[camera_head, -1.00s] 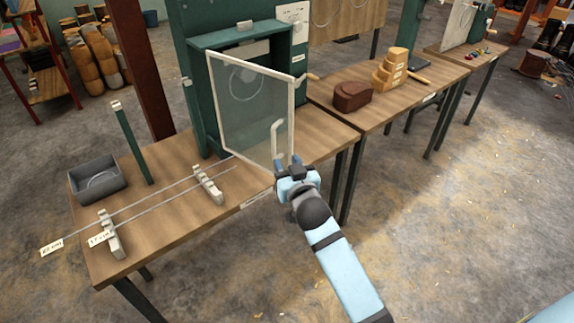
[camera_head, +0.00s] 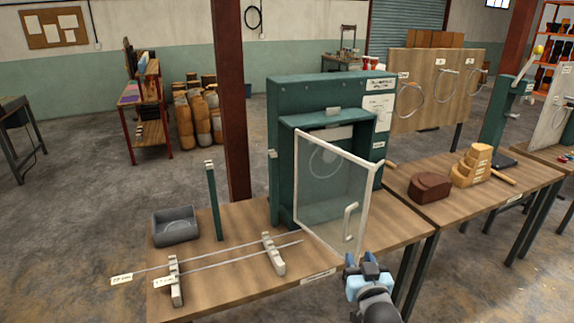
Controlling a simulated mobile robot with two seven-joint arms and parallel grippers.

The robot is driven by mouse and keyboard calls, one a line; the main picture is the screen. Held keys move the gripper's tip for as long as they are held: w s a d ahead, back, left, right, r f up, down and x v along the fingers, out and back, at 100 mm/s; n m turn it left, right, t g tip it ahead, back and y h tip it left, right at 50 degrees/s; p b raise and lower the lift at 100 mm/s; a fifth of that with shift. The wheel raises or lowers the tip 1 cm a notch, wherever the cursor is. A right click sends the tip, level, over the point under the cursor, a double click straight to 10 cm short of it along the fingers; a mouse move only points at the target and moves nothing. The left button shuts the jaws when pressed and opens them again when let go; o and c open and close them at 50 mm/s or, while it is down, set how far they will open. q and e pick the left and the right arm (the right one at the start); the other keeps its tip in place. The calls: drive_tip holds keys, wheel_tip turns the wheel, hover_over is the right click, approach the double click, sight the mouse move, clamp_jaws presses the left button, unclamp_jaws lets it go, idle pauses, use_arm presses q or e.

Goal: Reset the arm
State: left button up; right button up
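My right gripper (camera_head: 361,262) is low in the head view, in front of the workbench's front edge. It sits just below the white handle (camera_head: 350,221) of a clear door panel (camera_head: 331,197), with a small gap seen between them. The gripper's fingers are small and dark, and I cannot tell whether they are open or shut. The door stands swung open from a green cabinet (camera_head: 277,112). My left gripper is not in view.
The workbench (camera_head: 225,284) carries a grey bin (camera_head: 175,225), a green post (camera_head: 213,200) and thin rods on two notched stands (camera_head: 273,254). A second bench at right holds a brown block (camera_head: 437,187) and stacked wooden blocks (camera_head: 472,165). Open floor (camera_head: 80,210) lies left.

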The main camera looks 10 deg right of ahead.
drive_tip(key=s+a+f+n+g+y+p, duration=0.1)
drive_tip(key=s+a+f+n+g+y, duration=0.1)
drive_tip(key=s+f, duration=0.7)
drive_tip(key=s+a+f+n+g+y+p, duration=0.1)
drive_tip(key=s+f, duration=0.8)
drive_tip(key=s, duration=0.9)
drive_tip(key=a+g+y+p, duration=0.1)
drive_tip(key=a+g, duration=0.1)
drive_tip(key=g, duration=0.1)
drive_tip(key=shift+s+n+g, duration=0.4)
drive_tip(key=shift+a, duration=0.1)
